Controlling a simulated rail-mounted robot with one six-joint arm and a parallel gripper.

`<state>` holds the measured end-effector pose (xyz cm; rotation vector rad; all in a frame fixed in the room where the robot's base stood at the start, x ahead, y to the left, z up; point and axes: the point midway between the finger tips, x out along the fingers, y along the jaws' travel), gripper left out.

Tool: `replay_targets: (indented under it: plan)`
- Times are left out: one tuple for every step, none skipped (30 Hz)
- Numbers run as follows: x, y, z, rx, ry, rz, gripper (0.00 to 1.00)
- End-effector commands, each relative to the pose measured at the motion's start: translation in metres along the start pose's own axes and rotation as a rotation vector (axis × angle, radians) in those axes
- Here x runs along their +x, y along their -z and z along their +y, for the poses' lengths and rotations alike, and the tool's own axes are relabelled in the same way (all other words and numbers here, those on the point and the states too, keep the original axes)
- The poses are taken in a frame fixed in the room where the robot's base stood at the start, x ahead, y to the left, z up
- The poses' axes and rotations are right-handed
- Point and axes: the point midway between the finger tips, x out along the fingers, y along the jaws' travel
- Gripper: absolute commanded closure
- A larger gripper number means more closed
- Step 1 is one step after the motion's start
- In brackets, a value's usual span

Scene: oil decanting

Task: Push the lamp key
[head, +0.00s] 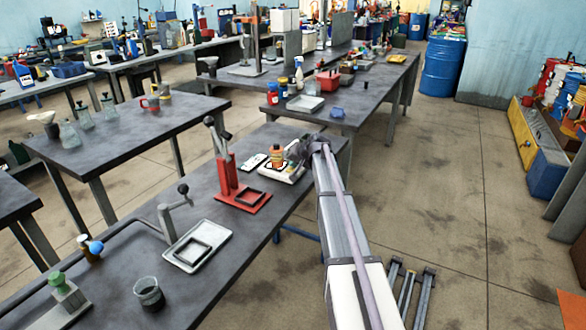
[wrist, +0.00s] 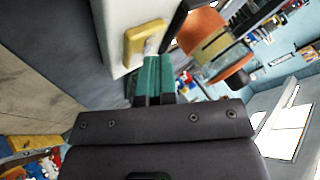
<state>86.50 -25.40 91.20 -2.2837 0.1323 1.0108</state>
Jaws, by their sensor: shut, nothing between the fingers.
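The white device (head: 284,174) stands on the dark bench, with an orange and brown bottle (head: 277,157) on it. In the wrist view, a yellow key (wrist: 145,40) sits on the device's pale side (wrist: 118,22). I take this to be the lamp key. My gripper (wrist: 152,62) is shut and empty, its green fingertips right beside the lower end of the key. I cannot tell whether they touch it. The bottle (wrist: 208,45) shows to the right of the fingertips. In the head view my gripper (head: 298,151) is at the device's right end, and the key cannot be made out.
A red press stand (head: 240,192) is left of the device, with a small white item (head: 254,161) nearby. A pale tray (head: 197,247) and a dark-filled beaker (head: 148,293) are nearer on the bench. The floor to the right is mostly clear.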

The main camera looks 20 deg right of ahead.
Motion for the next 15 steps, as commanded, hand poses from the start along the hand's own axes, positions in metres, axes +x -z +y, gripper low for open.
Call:
replay_targets:
  plan:
    - [-0.004, 0.003, -0.003, 0.000, 0.000, 0.000, 1.00]
    - [-0.005, 0.004, -0.004, 0.000, 0.000, 0.000, 1.00]
    - [-0.006, 0.004, -0.005, 0.000, 0.000, 0.000, 1.00]
    - [-0.006, 0.005, -0.005, 0.000, 0.000, 0.000, 1.00]
    - [-0.006, 0.004, -0.004, 0.000, 0.000, 0.000, 1.00]
    - [-0.005, 0.004, -0.004, 0.000, 0.000, 0.000, 1.00]
    - [-0.005, 0.004, -0.004, 0.000, 0.000, 0.000, 1.00]
    - [-0.005, 0.004, -0.004, 0.000, 0.000, 0.000, 1.00]
    - [-0.005, 0.004, -0.004, 0.000, 0.000, 0.000, 1.00]
    - [-0.005, 0.004, -0.004, 0.000, 0.000, 0.000, 1.00]
    - [-0.005, 0.004, -0.004, 0.000, 0.000, 0.000, 1.00]
    - [-0.007, 0.005, -0.005, 0.000, 0.000, 0.000, 1.00]
    - [-0.009, 0.006, -0.006, 0.000, 0.000, 0.000, 1.00]
    - [-0.011, 0.008, -0.008, 0.000, 0.000, 0.000, 1.00]
    - [-0.015, 0.011, -0.011, 0.000, 0.000, 0.000, 1.00]
